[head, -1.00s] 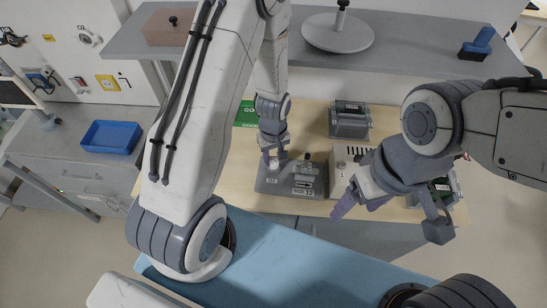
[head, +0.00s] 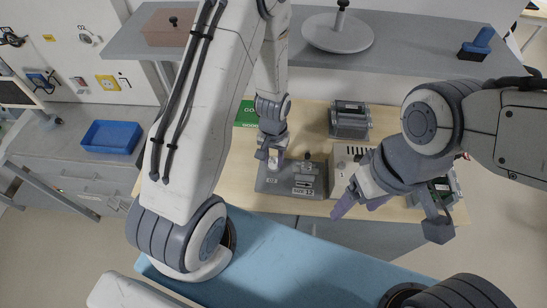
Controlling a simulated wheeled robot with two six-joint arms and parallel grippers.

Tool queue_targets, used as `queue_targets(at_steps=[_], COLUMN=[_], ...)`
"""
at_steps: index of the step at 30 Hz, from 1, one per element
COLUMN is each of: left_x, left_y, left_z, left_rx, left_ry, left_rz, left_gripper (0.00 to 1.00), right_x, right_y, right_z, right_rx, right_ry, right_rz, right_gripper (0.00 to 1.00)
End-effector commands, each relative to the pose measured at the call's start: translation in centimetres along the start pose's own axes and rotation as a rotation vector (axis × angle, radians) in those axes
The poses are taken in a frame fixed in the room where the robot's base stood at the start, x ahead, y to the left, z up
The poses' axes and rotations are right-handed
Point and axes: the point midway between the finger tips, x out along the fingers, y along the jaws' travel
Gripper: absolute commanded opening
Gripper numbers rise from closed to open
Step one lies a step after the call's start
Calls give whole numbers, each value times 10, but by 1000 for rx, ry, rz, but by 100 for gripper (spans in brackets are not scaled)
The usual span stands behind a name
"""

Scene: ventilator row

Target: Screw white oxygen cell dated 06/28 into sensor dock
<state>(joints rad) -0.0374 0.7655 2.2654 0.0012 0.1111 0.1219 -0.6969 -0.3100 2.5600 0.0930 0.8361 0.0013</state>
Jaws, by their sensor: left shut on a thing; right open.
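My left gripper (head: 272,158) points down over the left part of a grey dock block (head: 268,184) on the wooden bench. It is shut on a small white piece, which looks like the white oxygen cell (head: 273,161). The fingers hide part of it, and no date can be read. I cannot tell whether the cell is seated in the dock or just above it. The dock carries small pale labels and a dark fitting on its right half. My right gripper (head: 390,216) is open and empty, in front of a pale box (head: 345,160) to the right of the dock.
A grey device with a clear cover (head: 350,120) stands behind the pale box, and another (head: 444,187) is partly hidden by my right arm. A green card (head: 245,113) lies at the back left. A grey shelf (head: 420,49) overhangs the bench. A blue tray (head: 111,136) sits left.

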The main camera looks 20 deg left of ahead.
Motion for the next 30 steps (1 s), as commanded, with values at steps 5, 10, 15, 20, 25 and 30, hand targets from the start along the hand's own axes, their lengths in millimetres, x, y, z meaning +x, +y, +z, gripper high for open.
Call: queue_targets(at_steps=[5,10,15,20,25,30], left_x=[0,0,0,0,0,0], left_y=[0,0,0,0,0,0], left_z=[0,0,0,0,0,0], left_rx=[72,70,76,236,480,590], left_ry=[1,1,1,1,1,1], left_rz=[0,0,0,0,0,0], left_gripper=[0,0,0,0,0,0], right_x=[0,0,0,-1,-2,-2], right_y=[0,0,0,0,0,0], right_z=[0,0,0,0,0,0], right_rx=[0,0,0,0,0,0], right_ry=[0,0,0,0,0,0], right_rz=[0,0,0,0,0,0], right_gripper=[74,74,74,74,74,74])
